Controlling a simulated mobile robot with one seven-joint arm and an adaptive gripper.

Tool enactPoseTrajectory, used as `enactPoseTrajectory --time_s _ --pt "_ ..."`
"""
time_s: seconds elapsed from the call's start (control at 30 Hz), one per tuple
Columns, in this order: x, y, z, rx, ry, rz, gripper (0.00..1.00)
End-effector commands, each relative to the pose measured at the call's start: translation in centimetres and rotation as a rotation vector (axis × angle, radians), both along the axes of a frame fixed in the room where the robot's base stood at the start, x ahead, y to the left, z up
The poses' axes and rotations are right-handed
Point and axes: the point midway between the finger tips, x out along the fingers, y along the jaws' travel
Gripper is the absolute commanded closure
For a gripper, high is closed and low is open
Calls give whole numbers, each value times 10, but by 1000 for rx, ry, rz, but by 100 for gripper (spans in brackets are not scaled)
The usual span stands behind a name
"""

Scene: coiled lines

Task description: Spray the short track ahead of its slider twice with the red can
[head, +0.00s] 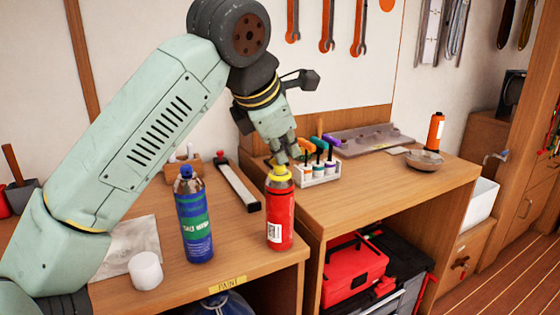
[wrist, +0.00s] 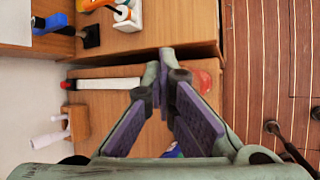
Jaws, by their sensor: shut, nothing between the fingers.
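The red can (head: 280,215) with a yellow top stands upright near the right end of the left bench. My gripper (head: 283,158) is shut and empty, its tips just above or behind the yellow top; I cannot tell if they touch. In the wrist view my gripper (wrist: 168,72) shows its fingertips together, with part of the red can (wrist: 207,80) behind them. A pale, narrow track (head: 238,182) with dark edges lies behind the cans, with a red piece (head: 220,157) at its far end. The track also shows in the wrist view (wrist: 110,84).
A blue can (head: 194,220) stands left of the red can, near a white cup (head: 146,271) and a grey sheet (head: 130,246). A holder with coloured-handled items (head: 318,176), a grey tray (head: 365,139), a bowl (head: 425,160) and an orange bottle (head: 436,133) are on the right bench.

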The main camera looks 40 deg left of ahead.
Motion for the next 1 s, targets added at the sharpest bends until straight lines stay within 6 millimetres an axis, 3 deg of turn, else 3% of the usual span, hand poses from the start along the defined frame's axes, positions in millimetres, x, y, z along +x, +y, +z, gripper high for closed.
enactPoseTrajectory --time_s 0.53,1.0 --pt "0 1 10 0 1 0 100" --pt "0 1 56 0 1 0 100"
